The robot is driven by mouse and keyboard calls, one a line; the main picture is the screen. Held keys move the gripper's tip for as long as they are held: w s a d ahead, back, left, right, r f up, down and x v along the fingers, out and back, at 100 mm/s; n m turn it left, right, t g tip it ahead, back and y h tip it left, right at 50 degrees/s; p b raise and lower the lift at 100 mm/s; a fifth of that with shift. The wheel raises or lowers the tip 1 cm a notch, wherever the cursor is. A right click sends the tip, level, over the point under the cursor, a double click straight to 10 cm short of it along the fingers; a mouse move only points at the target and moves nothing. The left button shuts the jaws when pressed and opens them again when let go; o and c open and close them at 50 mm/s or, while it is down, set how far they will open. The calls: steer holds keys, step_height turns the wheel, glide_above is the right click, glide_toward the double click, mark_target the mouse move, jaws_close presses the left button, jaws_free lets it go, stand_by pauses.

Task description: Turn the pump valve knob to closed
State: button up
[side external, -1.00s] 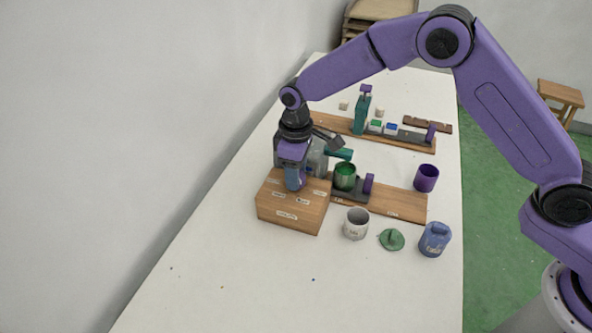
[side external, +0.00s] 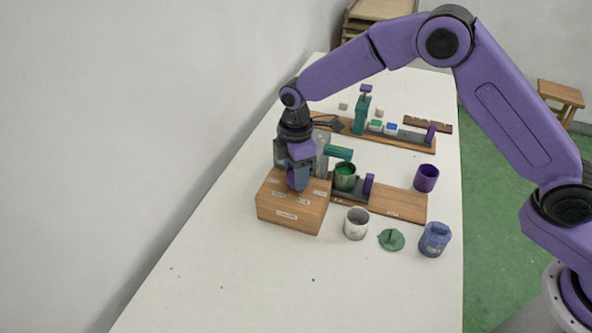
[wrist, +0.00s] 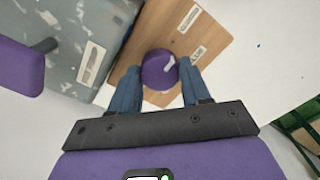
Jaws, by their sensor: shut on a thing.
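The pump valve knob (wrist: 158,74) is round and purple with a white pointer mark, and it sits on top of a wooden box (side external: 288,217). In the wrist view the mark lies at the knob's upper right, on the side of a small white label (wrist: 197,55) whose text I cannot read. My gripper (wrist: 158,68) is shut on the knob, with one blue finger on each side. In the side view my gripper (side external: 298,183) points down onto the box top and hides the knob.
A grey pump housing (wrist: 75,40) stands close beside the box. A green cup (side external: 345,178), a white cup (side external: 356,225), a green lid (side external: 391,240), a blue container (side external: 435,240) and a purple cup (side external: 426,178) stand to the right. The table's near part is clear.

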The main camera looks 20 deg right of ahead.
stand_by(0.5)
steer(key=o, duration=1.1)
steer(key=shift+c, duration=0.2)
steer(key=shift+r, duration=0.15)
step_height(320, 180, up, 17)
steer(key=shift+r, duration=0.15)
steer(key=s+d+f+m, duration=0.1)
steer(key=s+d, duration=0.7)
steer(key=s, duration=0.3)
steer(key=s+d+f+m, duration=0.1)
steer(key=s+d+m, duration=0.1)
steer(key=s+d, duration=0.5)
steer(key=s+d+f+m, duration=0.2)
steer(key=s+d, duration=0.6)
steer(key=s, duration=0.8)
steer(key=shift+s+d, duration=0.3)
steer(key=shift+d, duration=0.05)
